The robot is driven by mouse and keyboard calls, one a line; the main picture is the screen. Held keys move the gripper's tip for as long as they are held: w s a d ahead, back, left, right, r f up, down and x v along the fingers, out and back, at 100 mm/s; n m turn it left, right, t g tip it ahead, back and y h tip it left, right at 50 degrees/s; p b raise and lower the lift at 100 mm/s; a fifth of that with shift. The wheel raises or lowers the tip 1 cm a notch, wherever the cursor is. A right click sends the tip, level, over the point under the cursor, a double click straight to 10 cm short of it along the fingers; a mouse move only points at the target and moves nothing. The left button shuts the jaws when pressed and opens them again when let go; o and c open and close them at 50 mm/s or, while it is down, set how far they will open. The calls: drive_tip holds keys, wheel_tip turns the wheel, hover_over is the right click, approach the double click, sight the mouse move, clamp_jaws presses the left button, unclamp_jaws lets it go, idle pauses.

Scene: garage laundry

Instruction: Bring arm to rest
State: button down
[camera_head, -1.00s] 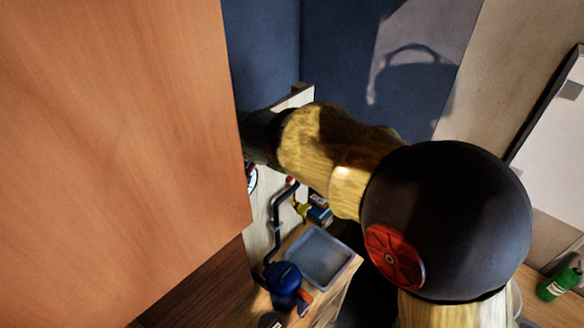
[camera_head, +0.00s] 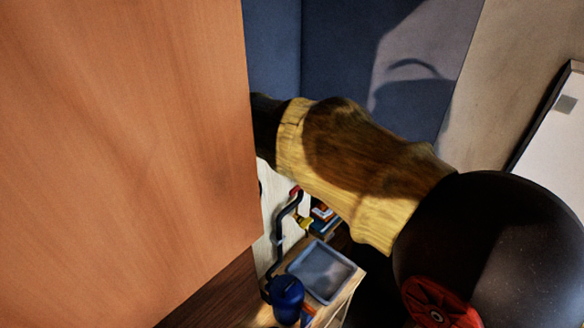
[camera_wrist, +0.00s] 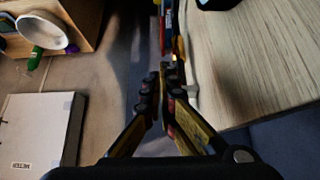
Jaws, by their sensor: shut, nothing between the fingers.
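My gripper (camera_wrist: 163,88) shows in the wrist view, with its two dark and yellowish fingers brought together and nothing visible between them. In the head view my arm (camera_head: 360,165) reaches left from its large black joint at the lower right. Its far end passes behind an orange wooden panel, so the gripper is hidden there.
The wooden panel (camera_head: 120,150) fills the left of the head view. Below the arm are a grey tray (camera_head: 346,285) and a blue object (camera_head: 286,298). In the wrist view, a pale wooden surface (camera_wrist: 250,60) lies right, a white meter box (camera_wrist: 35,130) left.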

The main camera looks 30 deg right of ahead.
drive_tip(key=shift+v, duration=1.8)
drive_tip(key=shift+a+f, duration=0.15)
drive_tip(key=shift+a, duration=0.1)
drive_tip(key=s+a+f+n+y+b, duration=0.1)
drive_tip(key=s+a+f+n+y, duration=0.35)
drive_tip(key=s+f+n, duration=0.4)
drive_tip(key=s+f+n+t+y+b, duration=0.1)
drive_tip(key=s+f+n+b, duration=0.1)
drive_tip(key=s+f+b, duration=0.2)
drive_tip(key=s+f+n+t+y+b, duration=0.1)
drive_tip(key=s+f+n+b, duration=0.2)
drive_tip(key=s, duration=0.7)
wheel_tip(320, 180, down, 3)
drive_tip(key=shift+s+d+r+t+y+b, duration=0.2)
drive_tip(key=shift+s+d+t+y+b, duration=0.15)
drive_tip(key=shift+b, duration=0.85)
